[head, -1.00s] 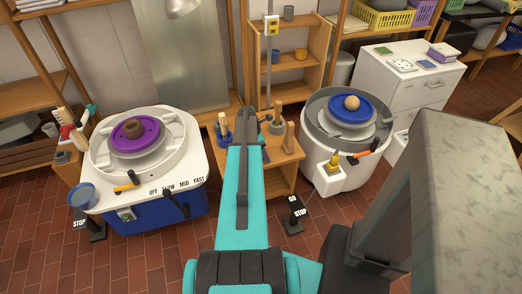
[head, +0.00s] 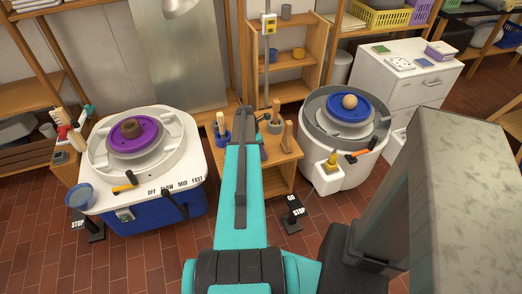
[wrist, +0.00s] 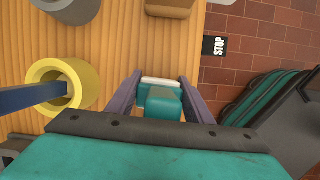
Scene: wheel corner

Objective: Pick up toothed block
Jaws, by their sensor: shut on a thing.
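In the wrist view my gripper (wrist: 160,82) is shut on a small teal block with a pale strip along its far edge, the toothed block (wrist: 163,103). The block sits between the two dark fingers, over the right edge of a wooden table top (wrist: 120,45). Its teeth cannot be made out, and I cannot tell whether it touches the table. In the head view my teal arm reaches over the small wooden table (head: 283,178) between the two wheels and hides the block.
A yellow ring-shaped cup (wrist: 45,75) with a blue handle in it stands left of my gripper. A grey cup (wrist: 72,8) and a brown block (wrist: 170,7) are beyond. Pottery wheels stand left (head: 145,190) and right (head: 325,175). A STOP pedal (wrist: 215,46) lies below, right.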

